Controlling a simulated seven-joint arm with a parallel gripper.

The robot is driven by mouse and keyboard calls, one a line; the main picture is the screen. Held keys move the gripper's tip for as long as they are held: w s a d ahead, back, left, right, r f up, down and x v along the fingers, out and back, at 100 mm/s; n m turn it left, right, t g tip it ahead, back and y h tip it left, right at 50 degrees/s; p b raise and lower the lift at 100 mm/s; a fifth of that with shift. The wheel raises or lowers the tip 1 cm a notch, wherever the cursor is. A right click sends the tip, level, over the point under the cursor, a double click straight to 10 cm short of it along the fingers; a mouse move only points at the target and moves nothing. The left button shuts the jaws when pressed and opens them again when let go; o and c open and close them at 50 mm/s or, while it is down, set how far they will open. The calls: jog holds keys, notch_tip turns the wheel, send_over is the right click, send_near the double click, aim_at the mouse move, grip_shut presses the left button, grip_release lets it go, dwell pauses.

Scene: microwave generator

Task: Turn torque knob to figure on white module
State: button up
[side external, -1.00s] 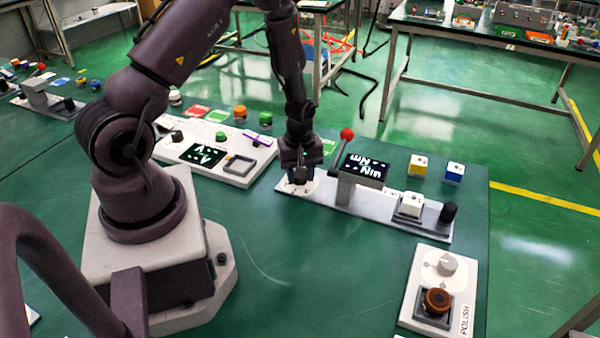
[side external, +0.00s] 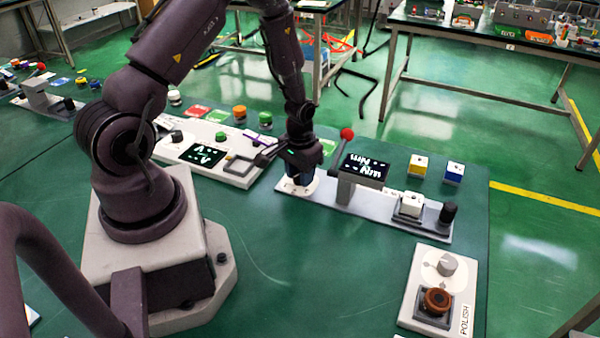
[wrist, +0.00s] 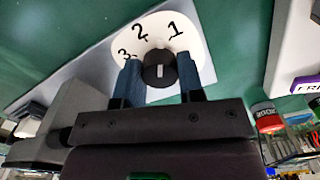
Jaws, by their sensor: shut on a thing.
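The torque knob (wrist: 160,68) is black, with a short white mark on its top. It sits on a white round dial (wrist: 158,32) printed 1, 2 and 3. In the wrist view the mark runs roughly up and down, in line with the space between 2 and 1; which end points I cannot tell. My gripper (wrist: 159,80) has its blue fingers shut on the knob, one each side. In the side view my gripper (side external: 299,178) is at the left end of the pale module (side external: 325,199) and hides the knob. The module's black display (side external: 365,167) shows white lettering, partly readable as "Nm".
A red-ball lever (side external: 347,134) stands just right of my gripper. A white block (side external: 411,203) and a black knob (side external: 448,212) are at the module's right end. Another white module (side external: 232,172) lies close on the left, and the POLISH module (side external: 440,290) at the front right.

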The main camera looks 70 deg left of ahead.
jog(key=shift+m, duration=1.9)
jog(key=o, duration=0.9)
jog(key=shift+r, duration=0.1)
notch_tip(320, 180, up, 13)
jog(key=shift+f, duration=0.1)
